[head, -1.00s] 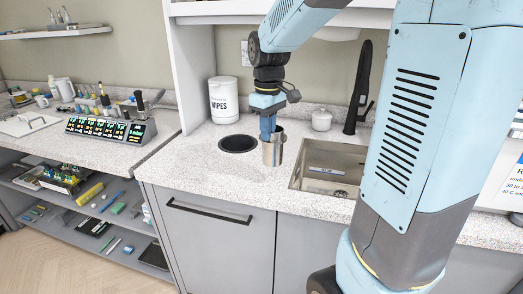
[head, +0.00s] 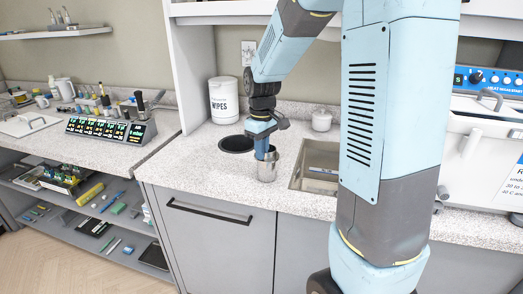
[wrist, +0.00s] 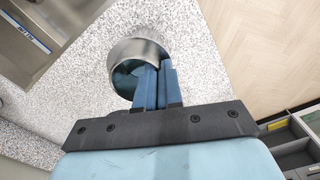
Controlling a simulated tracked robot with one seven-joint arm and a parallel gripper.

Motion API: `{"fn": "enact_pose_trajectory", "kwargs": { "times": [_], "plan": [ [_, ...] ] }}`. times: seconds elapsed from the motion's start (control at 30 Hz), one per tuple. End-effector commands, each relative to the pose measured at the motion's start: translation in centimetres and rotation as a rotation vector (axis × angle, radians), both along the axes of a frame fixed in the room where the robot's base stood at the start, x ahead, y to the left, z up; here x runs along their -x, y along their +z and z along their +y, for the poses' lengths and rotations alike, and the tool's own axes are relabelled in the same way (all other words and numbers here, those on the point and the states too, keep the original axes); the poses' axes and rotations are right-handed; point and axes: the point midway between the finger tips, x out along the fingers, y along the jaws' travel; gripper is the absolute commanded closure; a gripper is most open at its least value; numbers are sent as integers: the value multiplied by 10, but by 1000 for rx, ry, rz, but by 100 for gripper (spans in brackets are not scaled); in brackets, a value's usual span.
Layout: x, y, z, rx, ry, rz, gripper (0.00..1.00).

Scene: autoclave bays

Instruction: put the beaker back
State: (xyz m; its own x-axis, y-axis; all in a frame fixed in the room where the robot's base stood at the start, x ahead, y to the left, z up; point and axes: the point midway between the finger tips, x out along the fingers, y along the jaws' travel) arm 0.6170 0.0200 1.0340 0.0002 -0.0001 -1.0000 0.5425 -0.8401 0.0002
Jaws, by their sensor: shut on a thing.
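The beaker (head: 267,172) is a shiny metal cup, upright over the counter between the dark round opening and the sink. Whether its base touches the counter I cannot tell. My gripper (head: 267,154) points down from above, shut on the beaker's wall. In the wrist view the beaker (wrist: 122,52) shows its open mouth, and the blue fingers of my gripper (wrist: 158,66) are close together at its rim. The fingers hide part of the rim.
The dark round opening (head: 237,144) lies just behind and left of the beaker. The sink (head: 315,180) is to the right. A wipes tub (head: 223,101) and a small white lidded jar (head: 322,120) stand at the back. The counter's front edge is close.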

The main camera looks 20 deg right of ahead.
Motion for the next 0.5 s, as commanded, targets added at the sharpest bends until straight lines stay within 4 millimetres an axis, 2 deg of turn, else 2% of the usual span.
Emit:
{"fn": "enact_pose_trajectory", "kwargs": {
  "times": [0.2, 0.23, 0.5],
  "plan": [
    [0, -2, 0, 1, 0, 1, 100],
    [0, -2, 0, 1, 0, 1, 93],
    [0, -2, 0, 0, 1, 0, 68]
  ]
}}
